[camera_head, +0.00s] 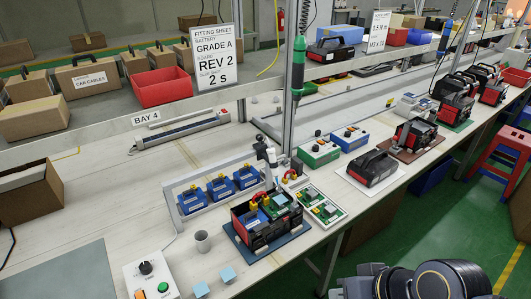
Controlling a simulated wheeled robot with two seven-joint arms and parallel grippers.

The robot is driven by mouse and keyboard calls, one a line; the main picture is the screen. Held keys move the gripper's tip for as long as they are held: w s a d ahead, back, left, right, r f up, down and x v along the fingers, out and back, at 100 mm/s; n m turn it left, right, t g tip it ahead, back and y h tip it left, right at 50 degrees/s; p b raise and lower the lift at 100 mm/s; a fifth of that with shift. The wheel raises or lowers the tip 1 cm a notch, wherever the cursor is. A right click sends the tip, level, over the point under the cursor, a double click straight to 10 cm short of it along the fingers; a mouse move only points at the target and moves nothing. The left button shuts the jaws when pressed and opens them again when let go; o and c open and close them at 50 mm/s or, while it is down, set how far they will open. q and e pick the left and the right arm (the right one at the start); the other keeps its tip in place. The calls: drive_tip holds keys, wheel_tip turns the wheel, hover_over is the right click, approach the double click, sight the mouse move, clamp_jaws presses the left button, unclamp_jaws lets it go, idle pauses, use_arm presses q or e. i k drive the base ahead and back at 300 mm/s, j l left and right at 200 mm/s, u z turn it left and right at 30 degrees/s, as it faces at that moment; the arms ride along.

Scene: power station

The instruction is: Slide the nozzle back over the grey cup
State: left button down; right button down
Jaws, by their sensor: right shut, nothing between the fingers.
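The grey cup (202,241) stands upright on the bench, left of the open black-and-red battery pack (262,232). A small black and white head (267,154), which looks like the nozzle, is at the right end of a pale rail frame (190,182), behind the battery pack. It is to the right of the cup and apart from it; its tip is too small to make out. My right gripper (338,291) is at the bottom edge, in front of the bench, partly cut off, shut and empty, far from both. My left gripper is not in view.
Three blue cells (219,188) sit by the rail frame. A control box (151,281) with a knob and green button and blue pads (200,289) are near the cup. A green circuit tray (322,208) is right of the pack. A green tool (298,64) hangs above.

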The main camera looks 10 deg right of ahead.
sight(269, 155)
drive_tip(key=i+l+u, duration=0.1)
drive_tip(key=l, duration=0.25)
drive_tip(key=i+l, duration=0.2)
drive_tip(key=l, duration=0.2)
drive_tip(key=i+l+u, duration=0.15)
drive_tip(key=l, duration=0.2)
drive_tip(key=i+l, duration=0.1)
drive_tip(key=l, duration=0.3)
drive_tip(key=u, duration=0.05)
